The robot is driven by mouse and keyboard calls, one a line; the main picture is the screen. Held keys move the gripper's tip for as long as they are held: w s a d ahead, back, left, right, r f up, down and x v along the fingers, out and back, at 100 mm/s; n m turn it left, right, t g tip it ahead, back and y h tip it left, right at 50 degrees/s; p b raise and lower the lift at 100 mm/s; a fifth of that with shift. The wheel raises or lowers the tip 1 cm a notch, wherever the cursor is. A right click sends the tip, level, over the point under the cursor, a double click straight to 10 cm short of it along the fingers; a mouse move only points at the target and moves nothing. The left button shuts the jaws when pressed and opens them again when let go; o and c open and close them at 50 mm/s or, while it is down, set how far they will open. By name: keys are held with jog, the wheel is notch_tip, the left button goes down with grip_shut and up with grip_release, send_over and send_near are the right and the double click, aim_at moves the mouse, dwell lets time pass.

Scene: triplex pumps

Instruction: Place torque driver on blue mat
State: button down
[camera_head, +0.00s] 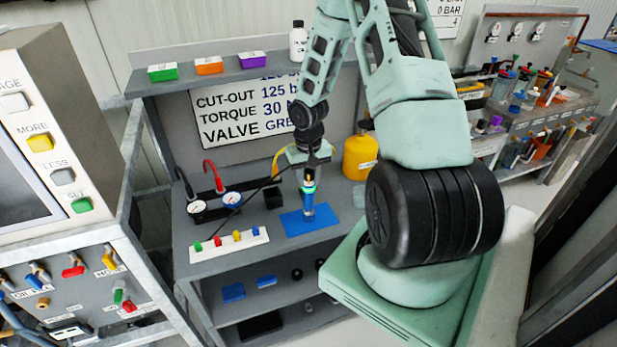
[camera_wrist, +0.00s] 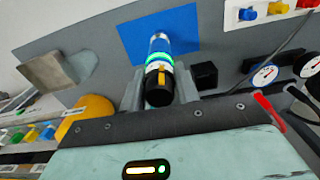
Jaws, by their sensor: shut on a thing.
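Two gauges (camera_head: 232,199) and a white strip with coloured knobs (camera_head: 229,245) are left of the mat. A small black block (camera_head: 273,197) stands behind it. A yellow bottle (camera_head: 360,157) stands at the back right. A shelf with coloured boxes (camera_head: 209,65) overhangs the bench.

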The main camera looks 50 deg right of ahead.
jog(key=c, duration=1)
grip_release()
jog(key=shift+c, duration=0.2)
